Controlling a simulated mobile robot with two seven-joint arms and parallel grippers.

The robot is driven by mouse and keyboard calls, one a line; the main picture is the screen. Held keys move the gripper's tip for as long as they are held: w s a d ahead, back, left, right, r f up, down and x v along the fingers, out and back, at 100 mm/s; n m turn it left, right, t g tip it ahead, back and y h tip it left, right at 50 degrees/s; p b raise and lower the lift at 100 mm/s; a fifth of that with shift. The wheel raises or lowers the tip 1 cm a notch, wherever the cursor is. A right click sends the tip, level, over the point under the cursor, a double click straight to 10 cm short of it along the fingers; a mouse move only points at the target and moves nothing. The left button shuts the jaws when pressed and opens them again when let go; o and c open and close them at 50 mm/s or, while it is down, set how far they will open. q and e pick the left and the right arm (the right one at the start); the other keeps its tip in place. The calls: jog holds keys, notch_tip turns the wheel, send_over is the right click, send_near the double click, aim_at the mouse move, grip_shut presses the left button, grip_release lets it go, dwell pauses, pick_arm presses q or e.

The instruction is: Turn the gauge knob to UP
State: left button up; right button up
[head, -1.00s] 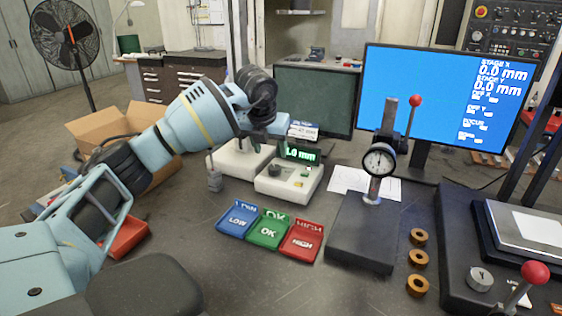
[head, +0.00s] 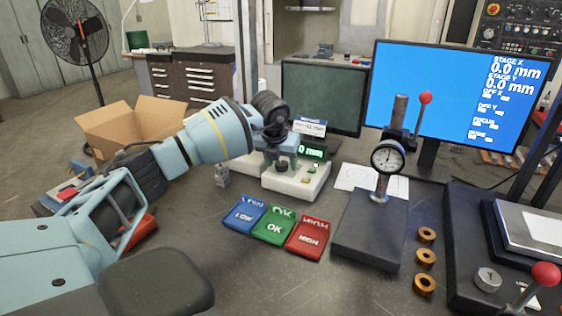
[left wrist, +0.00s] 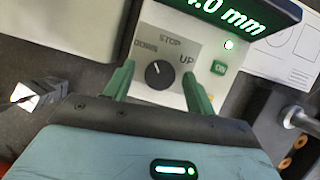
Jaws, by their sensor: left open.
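The gauge knob (left wrist: 159,74) is a round black dial on the light gauge box (left wrist: 152,18) in the left wrist view. Its labels read DOWN, STOP and UP, and its white pointer mark points up-left, between DOWN and STOP. My left gripper (left wrist: 159,82) is open, with one green finger on each side of the knob; I cannot tell if they touch it. In the head view the left gripper (head: 283,158) is over the gauge box (head: 298,182) and partly hides it. The green display (left wrist: 240,15) shows digits ending in ".0 mm". My right gripper is not in view.
A green ON button (left wrist: 219,67) sits right of the knob. Blue LOW (head: 244,214), green OK (head: 274,226) and red HIGH (head: 307,239) trays lie in front of the box. A dial gauge stand (head: 370,229) is to the right. Bare table lies in front of the trays.

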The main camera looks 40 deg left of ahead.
pick_arm(q)
jog(key=c, duration=1)
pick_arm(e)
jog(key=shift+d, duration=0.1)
